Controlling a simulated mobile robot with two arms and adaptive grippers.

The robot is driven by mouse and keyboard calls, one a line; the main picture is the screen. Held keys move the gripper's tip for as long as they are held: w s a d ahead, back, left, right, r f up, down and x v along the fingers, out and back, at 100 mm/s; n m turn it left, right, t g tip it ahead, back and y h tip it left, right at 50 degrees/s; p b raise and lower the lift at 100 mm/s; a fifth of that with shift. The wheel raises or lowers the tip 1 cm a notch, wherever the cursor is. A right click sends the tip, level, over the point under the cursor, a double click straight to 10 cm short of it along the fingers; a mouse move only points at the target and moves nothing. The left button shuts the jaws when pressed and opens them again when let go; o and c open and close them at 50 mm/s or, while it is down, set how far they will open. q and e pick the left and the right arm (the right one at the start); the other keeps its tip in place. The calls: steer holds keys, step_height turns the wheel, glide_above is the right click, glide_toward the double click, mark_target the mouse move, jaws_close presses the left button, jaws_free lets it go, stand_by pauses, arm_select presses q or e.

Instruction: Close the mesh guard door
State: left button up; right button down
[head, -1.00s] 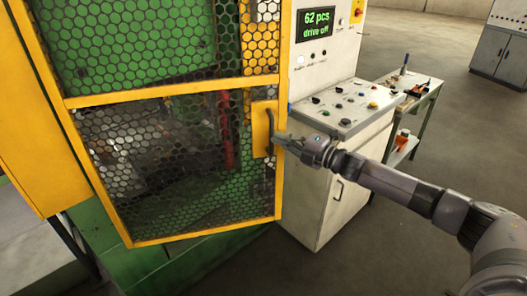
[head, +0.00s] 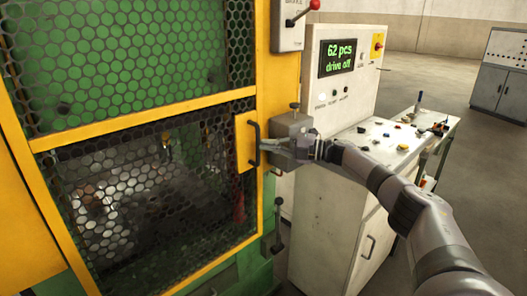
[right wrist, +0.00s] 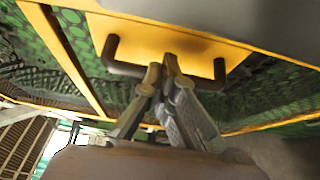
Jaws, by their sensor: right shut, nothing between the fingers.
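The mesh guard door (head: 140,105) is a yellow frame with dark hexagonal mesh, on the left in the head view. Its right edge lies along the yellow machine post (head: 267,60); I cannot tell whether a small gap is left. A black bar handle (head: 256,146) sits on a yellow plate at that edge. It also shows in the right wrist view (right wrist: 127,69). My right gripper (head: 266,146) is shut and empty at the handle. In the right wrist view its fingertips (right wrist: 168,66) overlap the bar; contact is unclear. My left gripper is out of view.
A grey box with a knob (head: 291,130) stands just right of the handle, behind my right gripper. A white control cabinet (head: 325,225) with a "62 pcs drive off" display (head: 341,57) is further right. Open floor lies to the right.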

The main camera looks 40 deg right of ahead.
steer(key=shift+w+r, duration=0.25)
steer(key=shift+r, duration=0.1)
stand_by(0.3)
steer(key=v, duration=1.2)
steer(key=shift+d+f, duration=0.25)
